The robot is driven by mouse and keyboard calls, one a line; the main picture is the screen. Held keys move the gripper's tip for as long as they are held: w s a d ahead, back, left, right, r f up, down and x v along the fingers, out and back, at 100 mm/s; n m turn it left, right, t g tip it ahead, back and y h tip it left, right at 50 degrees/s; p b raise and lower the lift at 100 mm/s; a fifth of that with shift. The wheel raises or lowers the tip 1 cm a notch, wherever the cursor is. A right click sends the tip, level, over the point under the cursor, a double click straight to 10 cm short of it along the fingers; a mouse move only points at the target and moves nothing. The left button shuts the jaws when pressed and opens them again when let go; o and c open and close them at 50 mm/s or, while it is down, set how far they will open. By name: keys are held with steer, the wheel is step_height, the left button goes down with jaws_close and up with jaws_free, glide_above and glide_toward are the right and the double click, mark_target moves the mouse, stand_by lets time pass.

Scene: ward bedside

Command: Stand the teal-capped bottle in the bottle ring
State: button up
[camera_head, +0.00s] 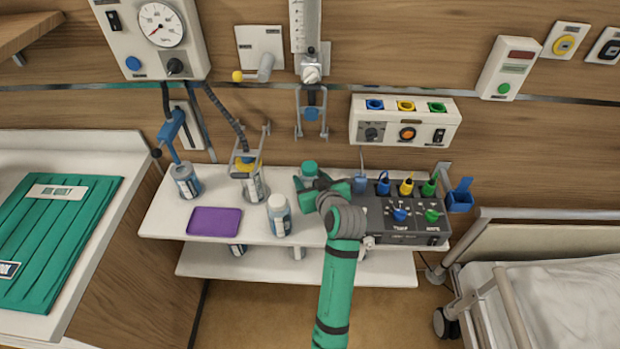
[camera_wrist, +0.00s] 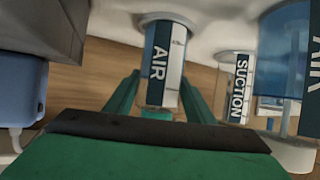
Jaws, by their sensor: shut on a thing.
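The teal-capped bottle (camera_head: 309,169) is at the back of the white shelf, partly hidden by my gripper (camera_head: 322,187). My gripper's green fingers are shut on it. In the wrist view a bottle with an AIR label (camera_wrist: 162,62) is between the two fingers. It looks upright; I cannot tell whether its base touches the shelf. I cannot tell for certain which is the bottle ring.
A white-capped bottle (camera_head: 279,216) and a purple mat (camera_head: 214,221) are on the shelf (camera_head: 170,221). Another bottle (camera_head: 186,181) stands at its left. A dark control box (camera_head: 400,225) with coloured plugs is close to the right of my gripper. A bed (camera_head: 560,290) is at the right.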

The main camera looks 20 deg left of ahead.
steer(key=o, duration=1.4)
steer(key=shift+c, duration=0.2)
steer(key=shift+d, duration=0.1)
